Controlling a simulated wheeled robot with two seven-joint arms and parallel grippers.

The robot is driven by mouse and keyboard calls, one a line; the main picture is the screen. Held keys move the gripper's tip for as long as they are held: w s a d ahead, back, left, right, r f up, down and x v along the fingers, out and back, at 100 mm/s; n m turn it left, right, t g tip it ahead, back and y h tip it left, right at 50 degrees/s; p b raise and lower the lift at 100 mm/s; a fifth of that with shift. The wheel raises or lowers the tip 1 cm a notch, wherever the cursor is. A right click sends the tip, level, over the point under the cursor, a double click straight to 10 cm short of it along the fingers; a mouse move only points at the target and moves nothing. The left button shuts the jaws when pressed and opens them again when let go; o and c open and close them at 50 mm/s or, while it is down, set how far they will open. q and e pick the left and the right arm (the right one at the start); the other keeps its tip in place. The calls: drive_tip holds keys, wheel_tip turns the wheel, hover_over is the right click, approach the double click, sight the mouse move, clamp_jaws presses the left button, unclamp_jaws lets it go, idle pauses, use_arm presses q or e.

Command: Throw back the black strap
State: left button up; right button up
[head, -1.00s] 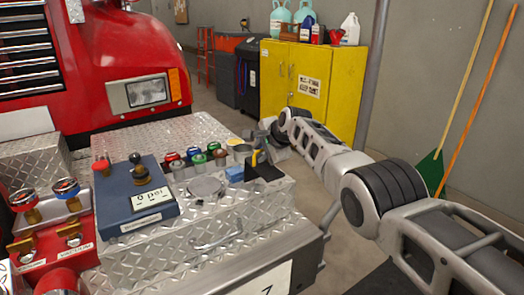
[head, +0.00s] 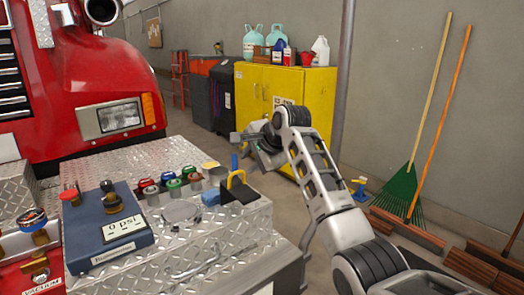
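A small black piece (head: 240,192), possibly the black strap, lies at the right end of the row of fittings on the diamond-plate bumper. A yellow loop (head: 236,177) stands up from it, and a blue piece (head: 211,198) is beside it on the left. No separate strap shape is clear. My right gripper (head: 250,150) is above and just behind the black piece, near the bumper's far right corner. It appears apart from the piece. Its fingers are small and partly hidden, so their opening is unclear. My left gripper is out of view.
A blue pressure-gauge box (head: 105,230) and several coloured caps (head: 174,184) stand on the bumper to the left. A red truck (head: 85,85) is behind. A yellow cabinet (head: 258,90) stands beyond my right arm. A green rake (head: 402,190) leans on the wall at right.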

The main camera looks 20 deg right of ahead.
drive_tip(key=v, duration=0.6)
drive_tip(key=shift+s+r+b, duration=0.2)
drive_tip(key=shift+b, duration=0.15)
drive_tip(key=s+f+n+h, duration=0.1)
drive_tip(key=s+f+n, duration=0.4)
drive_tip(key=f, duration=0.9)
drive_tip(key=s+f+n+h, duration=0.15)
drive_tip(key=s+f, duration=0.45)
drive_tip(key=f, duration=0.9)
drive_tip(key=s+a+f+n+t+y, duration=0.1)
drive_tip(key=s+f+n, duration=0.3)
drive_tip(key=s, duration=0.8)
drive_tip(key=s+a+f+n, duration=0.1)
drive_tip(key=s+f+n, duration=0.4)
drive_tip(key=s, duration=0.7)
drive_tip(key=shift+s+n+t+y, duration=0.2)
drive_tip(key=shift+n+t+y, duration=0.15)
drive_tip(key=shift+t, duration=0.05)
drive_tip(key=shift+o, duration=0.5)
drive_tip(key=shift+f, duration=0.1)
drive_tip(key=shift+s, duration=0.1)
